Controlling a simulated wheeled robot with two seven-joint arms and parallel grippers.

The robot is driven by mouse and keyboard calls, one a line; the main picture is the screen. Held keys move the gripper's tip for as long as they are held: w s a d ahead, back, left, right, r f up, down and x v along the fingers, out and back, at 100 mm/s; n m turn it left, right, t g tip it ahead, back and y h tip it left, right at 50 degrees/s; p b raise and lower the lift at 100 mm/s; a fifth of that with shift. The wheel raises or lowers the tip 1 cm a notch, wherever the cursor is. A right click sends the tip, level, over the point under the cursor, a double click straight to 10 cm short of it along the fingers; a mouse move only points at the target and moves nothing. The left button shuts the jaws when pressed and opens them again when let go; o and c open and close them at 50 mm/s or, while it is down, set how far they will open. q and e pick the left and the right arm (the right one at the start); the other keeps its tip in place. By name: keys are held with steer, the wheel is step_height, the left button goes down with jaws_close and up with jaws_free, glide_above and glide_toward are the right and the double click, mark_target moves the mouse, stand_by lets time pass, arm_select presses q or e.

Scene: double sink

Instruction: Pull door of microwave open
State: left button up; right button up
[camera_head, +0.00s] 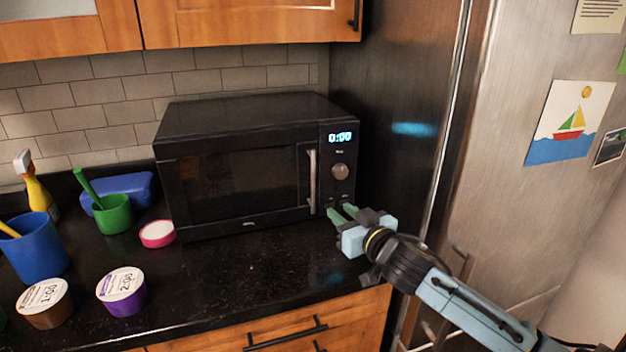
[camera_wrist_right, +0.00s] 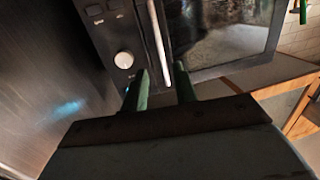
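The black microwave (camera_head: 240,165) stands on the dark counter, and its door (camera_head: 240,183) looks shut. Its vertical silver handle (camera_head: 312,180) is on the right side of the door, beside the control panel with a knob (camera_head: 340,171) and a 0:00 display. My right gripper (camera_head: 340,212) is in front of the panel's lower part, just right of and below the handle. In the right wrist view its green fingers (camera_wrist_right: 160,92) are apart with nothing between them, and the handle (camera_wrist_right: 159,45) lies ahead of the gap. My left gripper is not in view.
A steel fridge (camera_head: 400,130) stands close on the right. Several cups and tubs are left of the microwave, including a blue cup (camera_head: 38,248), a green cup (camera_head: 113,214) and a purple tub (camera_head: 123,292). The counter (camera_head: 240,285) before the microwave is clear.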

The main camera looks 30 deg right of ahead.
mark_target(314, 180)
steer(key=shift+t+y, duration=0.3)
steer(key=w, duration=0.4)
steer(key=w+r, duration=0.1)
steer(key=w, duration=0.4)
steer(key=w+d+r, duration=0.1)
steer(key=w, duration=0.4)
steer(key=shift+w, duration=0.1)
steer(key=shift+f, duration=0.1)
jaws_close()
